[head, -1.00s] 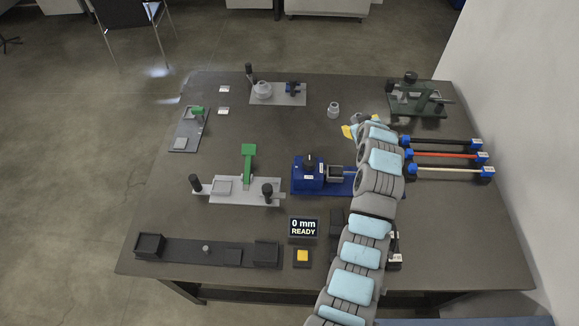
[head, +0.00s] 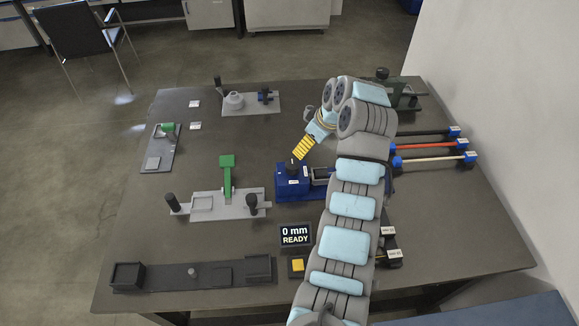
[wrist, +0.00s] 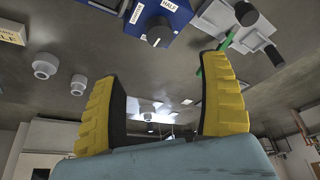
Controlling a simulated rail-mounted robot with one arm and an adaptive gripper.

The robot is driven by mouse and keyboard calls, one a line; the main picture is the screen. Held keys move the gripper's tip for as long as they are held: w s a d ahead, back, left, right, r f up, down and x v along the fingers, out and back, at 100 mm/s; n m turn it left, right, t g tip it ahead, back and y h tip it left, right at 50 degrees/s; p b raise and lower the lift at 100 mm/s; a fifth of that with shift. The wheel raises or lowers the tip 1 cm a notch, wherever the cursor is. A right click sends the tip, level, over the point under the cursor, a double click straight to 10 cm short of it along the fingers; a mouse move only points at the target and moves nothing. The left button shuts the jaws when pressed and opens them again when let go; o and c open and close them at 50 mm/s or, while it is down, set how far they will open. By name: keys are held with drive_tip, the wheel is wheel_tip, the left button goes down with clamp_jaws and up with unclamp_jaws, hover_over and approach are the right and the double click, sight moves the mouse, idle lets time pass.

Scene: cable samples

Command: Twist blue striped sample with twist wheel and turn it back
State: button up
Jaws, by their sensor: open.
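Three rods with blue ends lie at the table's right side in the head view: a black one (head: 425,133), a red one (head: 430,146) and a pale one (head: 432,159). I cannot make out blue stripes on any of them. A grey fixture (head: 262,103) with a round hub (head: 234,100) stands at the back; I cannot tell whether it is the twist wheel. My gripper (wrist: 162,75) is open and empty, its yellow fingers wide apart. In the head view it hangs near the blue fixture (head: 292,185), whose black knob (wrist: 158,32) shows in the wrist view.
A grey fixture with a green lever (head: 227,175) stands left of the blue one. A display (head: 295,235) reads 0 mm READY. A dark green fixture (head: 408,95) is at the back right, partly behind my arm. The front left holds a long black fixture (head: 190,274).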

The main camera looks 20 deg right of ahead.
sight(293, 165)
drive_tip(key=b+x, duration=0.1)
drive_tip(key=x, duration=1.4)
drive_tip(key=shift+w+a+f, duration=0.1)
drive_tip(key=shift+w+f, duration=0.1)
drive_tip(key=c, duration=1.2)
